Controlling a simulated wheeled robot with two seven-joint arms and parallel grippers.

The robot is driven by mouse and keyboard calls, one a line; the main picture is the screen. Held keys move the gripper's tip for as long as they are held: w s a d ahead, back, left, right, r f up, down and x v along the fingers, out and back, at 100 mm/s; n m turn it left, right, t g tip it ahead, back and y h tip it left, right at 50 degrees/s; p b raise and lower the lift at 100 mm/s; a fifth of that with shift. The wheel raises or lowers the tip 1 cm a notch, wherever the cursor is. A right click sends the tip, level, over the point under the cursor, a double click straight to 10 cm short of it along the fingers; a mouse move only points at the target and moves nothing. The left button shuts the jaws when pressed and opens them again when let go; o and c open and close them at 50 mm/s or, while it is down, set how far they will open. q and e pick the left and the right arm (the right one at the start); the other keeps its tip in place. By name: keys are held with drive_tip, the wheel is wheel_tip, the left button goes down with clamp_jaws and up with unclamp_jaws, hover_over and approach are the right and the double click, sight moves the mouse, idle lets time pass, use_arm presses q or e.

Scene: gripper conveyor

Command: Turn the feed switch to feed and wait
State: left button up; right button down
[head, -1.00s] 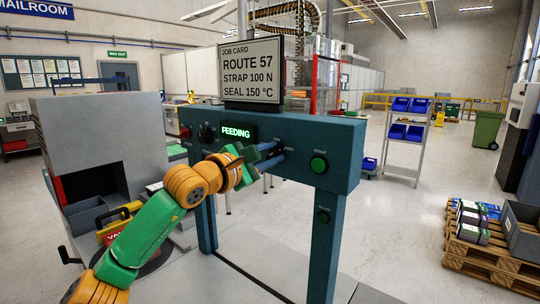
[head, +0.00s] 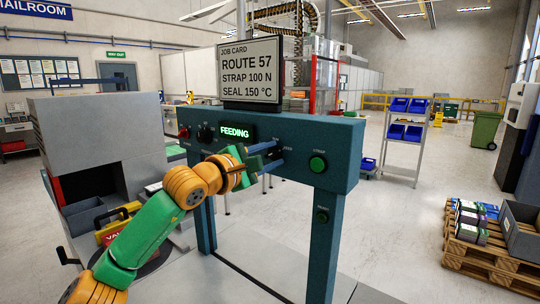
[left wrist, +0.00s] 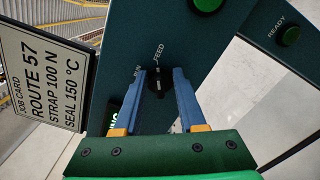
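The feed switch is a dark knob (left wrist: 158,84) on the teal panel (head: 338,150), with a FEED label above it and another label to its left in the left wrist view. My left gripper (head: 279,150) is at the panel front. Its two blue fingers (left wrist: 164,74) stand apart on either side of the knob, with a gap showing on the right. In the head view the fingers largely hide the knob. The green display (head: 235,132) reads FEEDING. My right gripper is not in view.
A job card screen (head: 250,72) stands on the panel. Green buttons (head: 318,164) and another dark knob (head: 205,132) sit on the panel. A grey machine housing (head: 100,140) is at left. A pallet (head: 480,260) with packages lies at right; the floor between is clear.

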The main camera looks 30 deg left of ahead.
use_arm(q)
drive_tip(key=shift+s+f+b, duration=0.1)
drive_tip(key=shift+s+b, duration=0.2)
drive_tip(key=shift+b, duration=0.05)
drive_tip(key=s+b, duration=0.3)
drive_tip(key=s, duration=0.3)
drive_tip(key=shift+s+a+b, duration=0.25)
drive_tip(key=shift+s+b, duration=0.1)
drive_tip(key=shift+w, duration=0.1)
